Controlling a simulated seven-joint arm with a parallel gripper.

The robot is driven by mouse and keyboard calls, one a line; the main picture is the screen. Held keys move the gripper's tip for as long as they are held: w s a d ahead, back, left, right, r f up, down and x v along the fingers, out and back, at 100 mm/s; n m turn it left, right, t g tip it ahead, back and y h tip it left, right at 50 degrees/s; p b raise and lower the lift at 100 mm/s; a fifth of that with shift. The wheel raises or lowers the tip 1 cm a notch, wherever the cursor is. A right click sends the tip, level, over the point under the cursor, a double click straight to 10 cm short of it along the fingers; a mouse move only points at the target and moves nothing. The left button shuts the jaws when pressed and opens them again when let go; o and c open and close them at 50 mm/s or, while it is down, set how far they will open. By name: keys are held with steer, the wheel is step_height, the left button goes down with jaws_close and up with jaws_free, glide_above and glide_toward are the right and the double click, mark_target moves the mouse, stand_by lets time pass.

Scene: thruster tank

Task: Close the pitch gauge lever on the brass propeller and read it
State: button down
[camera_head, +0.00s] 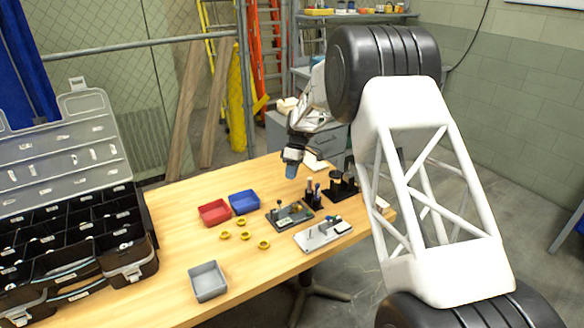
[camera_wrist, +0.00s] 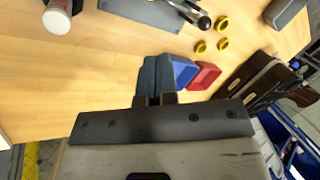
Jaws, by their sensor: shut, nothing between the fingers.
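My gripper (camera_head: 291,168) is above the table's far side, pointing down, with bluish fingertips. It is shut and empty; the shut fingers also show in the wrist view (camera_wrist: 155,78). A dark fixture (camera_head: 276,217) with small metal parts on it sits on the table, nearer the camera than the gripper. In the wrist view, a grey plate (camera_wrist: 150,12) at the top edge carries a metal lever with a black knob (camera_wrist: 204,22). It is cut off by the frame. I cannot make out a brass propeller, a gauge reading or whether the lever is closed.
A red tray (camera_head: 214,212) and a blue tray (camera_head: 244,202) lie left of the fixture. Several yellow rings (camera_head: 263,244) are loose nearby. A grey tray (camera_head: 208,282), a pale plate (camera_head: 312,241), black holders (camera_head: 342,187) and a compartment case (camera_head: 125,259) also stand on the table.

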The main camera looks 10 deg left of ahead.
mark_target(278, 201)
steer(key=x, duration=0.5)
steer(key=shift+s+f, duration=0.1)
steer(key=shift+f, duration=0.1)
steer(key=shift+s+a, duration=0.25)
steer(key=shift+s, duration=0.7)
steer(key=shift+s+a, duration=0.2)
steer(key=shift+s, duration=0.85)
steer(key=shift+r, duration=0.1)
steer(key=shift+s+a+r+t+h, duration=0.6)
steer(key=shift+s+a+t+h, duration=0.25)
steer(key=shift+t+h, duration=0.2)
steer(key=shift+r, duration=0.15)
